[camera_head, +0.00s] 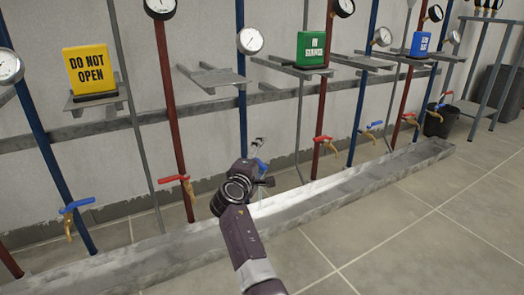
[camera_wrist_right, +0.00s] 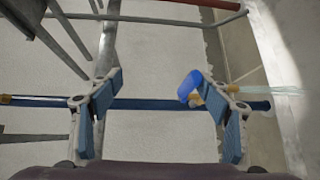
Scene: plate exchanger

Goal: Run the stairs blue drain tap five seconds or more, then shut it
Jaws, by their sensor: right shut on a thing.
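My right gripper (camera_head: 258,148) is at the blue-handled drain tap (camera_head: 262,164) on the middle blue pipe (camera_head: 242,110), and my wrist hides most of the tap. In the right wrist view the gripper's padded fingers (camera_wrist_right: 165,100) stand apart, with the blue tap handle (camera_wrist_right: 190,84) against the right-hand finger. The blue pipe (camera_wrist_right: 150,104) runs across behind them. A pale streak like water (camera_wrist_right: 268,90) leads away from the tap. My left gripper is not in view.
A green sign (camera_head: 311,48), a blue sign (camera_head: 420,43) and a yellow DO NOT OPEN sign (camera_head: 88,68) stand on brackets. Other blue taps (camera_head: 76,206) and red taps (camera_head: 176,179) line the wall. A long grey trough (camera_head: 390,172) runs below; the tiled floor in front is clear.

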